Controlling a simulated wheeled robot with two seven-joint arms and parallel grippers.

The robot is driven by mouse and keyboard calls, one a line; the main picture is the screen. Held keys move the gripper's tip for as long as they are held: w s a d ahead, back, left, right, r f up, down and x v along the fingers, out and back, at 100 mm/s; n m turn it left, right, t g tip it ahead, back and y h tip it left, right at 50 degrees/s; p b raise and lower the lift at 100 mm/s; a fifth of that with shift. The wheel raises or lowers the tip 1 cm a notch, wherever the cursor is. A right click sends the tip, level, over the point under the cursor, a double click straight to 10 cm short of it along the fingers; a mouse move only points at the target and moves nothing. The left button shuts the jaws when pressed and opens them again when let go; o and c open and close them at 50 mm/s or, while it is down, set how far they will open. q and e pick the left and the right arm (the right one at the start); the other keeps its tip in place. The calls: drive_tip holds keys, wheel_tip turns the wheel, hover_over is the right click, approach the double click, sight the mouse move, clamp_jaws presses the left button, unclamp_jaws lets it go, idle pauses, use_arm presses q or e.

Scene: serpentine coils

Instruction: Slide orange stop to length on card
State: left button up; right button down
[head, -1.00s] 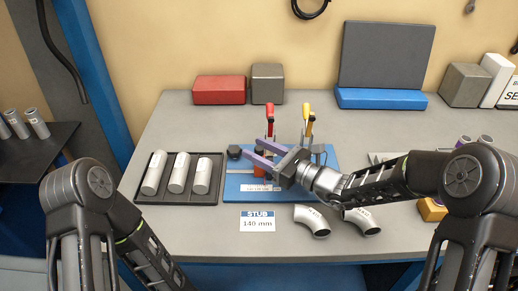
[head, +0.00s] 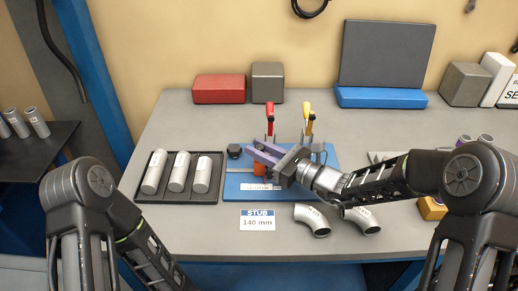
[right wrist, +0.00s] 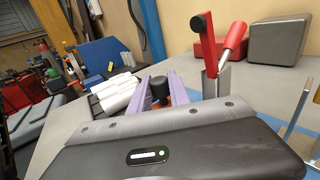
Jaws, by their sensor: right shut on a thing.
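The orange stop (head: 259,171) sits on the blue fixture board (head: 232,187), partly hidden by my right gripper (head: 258,154). The purple fingers of that gripper are shut on the stop. In the right wrist view the purple fingers (right wrist: 161,90) show, with a little orange between them and a black round knob just beyond. The white card (head: 257,220) in front of the board reads "STUB 140 mm". A scale strip with a small label (head: 262,188) runs along the board's front; its marks are too small to read. My left gripper is out of view.
A black tray (head: 141,192) with silver tubes stands left of the board. A red-handled clamp (head: 270,116) and a yellow-handled clamp (head: 309,118) rise behind the gripper. Two pipe elbows (head: 313,220) lie in front. The table is clear at the front left.

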idle(0.8)
drive_tip(key=a+b, duration=0.2)
drive_tip(key=a, duration=0.1)
drive_tip(key=shift+a+f, duration=0.1)
drive_tip(key=shift+a, duration=0.5)
drive_tip(key=shift+d, duration=0.1)
drive_tip(key=c, duration=1.2)
unclamp_jaws()
drive_tip(key=shift+c, duration=0.2)
drive_tip(key=b+v, duration=0.1)
drive_tip(key=v, duration=0.7)
